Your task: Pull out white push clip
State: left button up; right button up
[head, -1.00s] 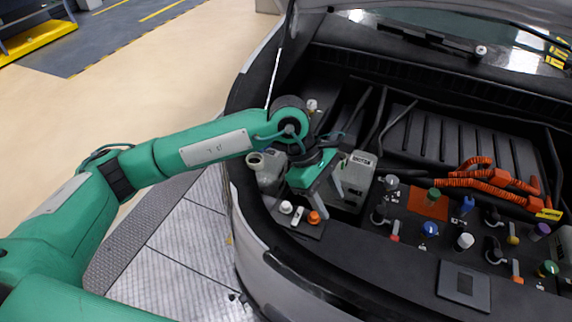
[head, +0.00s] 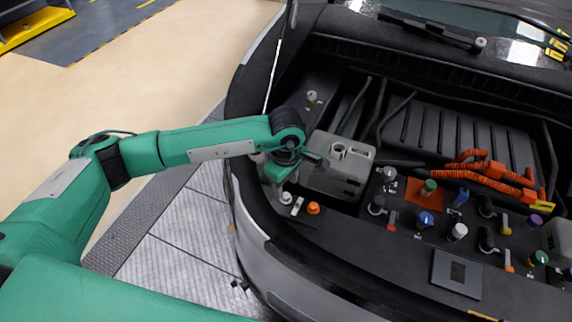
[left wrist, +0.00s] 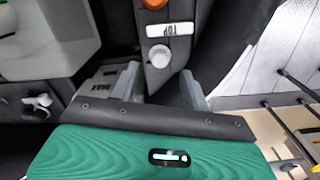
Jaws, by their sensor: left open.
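The white push clip (head: 286,197) is a small round knob on the dark trim strip at the front left of the engine bay. My left gripper (head: 283,180) is just behind the clip in the head view. In the left wrist view its two grey fingers (left wrist: 160,82) are open and empty, with the clip between and slightly beyond their tips. I cannot tell the height gap. The right gripper is not in view.
An orange clip (head: 313,208) sits right of the label on the same strip. A grey reservoir (head: 337,170) stands close to the gripper's right. Several coloured caps and knobs and orange cables (head: 485,174) fill the right. Tiled floor lies left of the car's front edge.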

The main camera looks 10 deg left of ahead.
aim_at(286, 194)
pick_arm(q)
jog(key=shift+f+p, duration=0.4)
jog(key=shift+f, duration=1.75)
grip_shut()
jog(key=c, duration=0.8)
grip_release()
jog(key=shift+c, duration=0.6)
jog(key=shift+r, duration=0.15)
jog(key=shift+r, duration=0.15)
jog(key=shift+r, duration=0.1)
jog(key=shift+r+p, duration=0.55)
jog(key=shift+r, duration=1.45)
